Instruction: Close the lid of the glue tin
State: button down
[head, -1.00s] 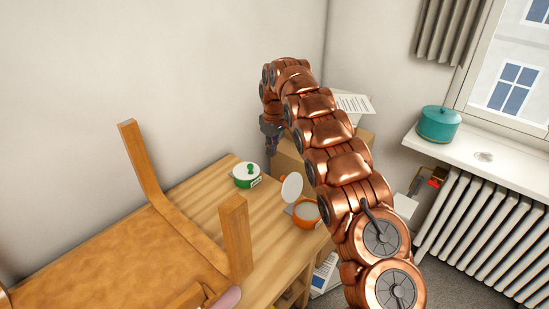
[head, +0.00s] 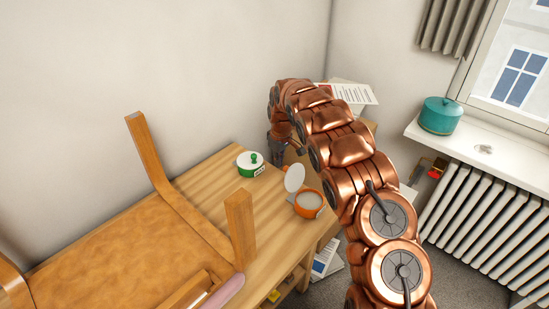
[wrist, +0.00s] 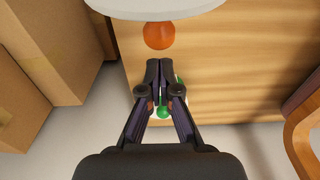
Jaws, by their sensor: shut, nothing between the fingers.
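The orange tin (head: 308,205) stands on the wooden table with its round white lid (head: 295,178) hinged up, about upright. In the wrist view the white lid (wrist: 155,5) and its orange knob (wrist: 159,36) show at the top edge, just beyond my fingertips. My gripper (wrist: 159,68) is shut and empty, apart from the lid and on its knob side. In the head view it hangs behind the tin by the table's far end, partly hidden by my arm. I cannot read a label on the tin.
A green tin (head: 250,166) with a white top and green knob stands left of the orange tin; my fingers partly cover it in the wrist view. An upturned chair (head: 130,235) lies on the table. Cardboard boxes (wrist: 50,50) stand beyond the table. A teal pot (head: 440,116) sits on the windowsill.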

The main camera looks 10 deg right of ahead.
jog(key=shift+s+d+r+p, duration=0.2)
jog(key=shift+s+d+p, duration=0.1)
jog(key=shift+s+d, duration=0.3)
jog(key=shift+a, duration=0.1)
jog(key=shift+s+a, duration=0.1)
